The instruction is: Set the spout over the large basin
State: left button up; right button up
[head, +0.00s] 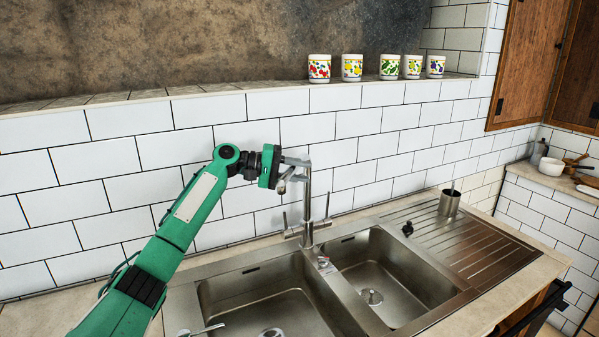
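The tap (307,205) stands upright behind the double sink, between the two basins. The left basin (235,287) looks the larger; the right basin (390,270) lies beside it. My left gripper (291,172) is at the top of the tap's post, with its grey fingers beside or around the spout. The fingers and spout overlap, so I cannot tell whether they grip it or exactly where the spout points. My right gripper is out of view.
A white tiled wall (100,205) rises close behind the tap, with several patterned cups (352,67) on its ledge. The space above both basins is clear.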

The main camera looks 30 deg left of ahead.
pick_arm(q)
jog(key=shift+o, duration=1.4)
jog(key=shift+s+a, duration=0.1)
jog(key=shift+a, duration=0.05)
jog(key=b+v, duration=0.3)
jog(key=v, duration=1)
jog(key=shift+s+a, duration=0.15)
jog(key=shift+a, duration=0.05)
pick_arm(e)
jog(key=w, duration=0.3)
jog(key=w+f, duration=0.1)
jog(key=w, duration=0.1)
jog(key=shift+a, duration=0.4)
pick_arm(q)
jog(key=shift+r, duration=0.1)
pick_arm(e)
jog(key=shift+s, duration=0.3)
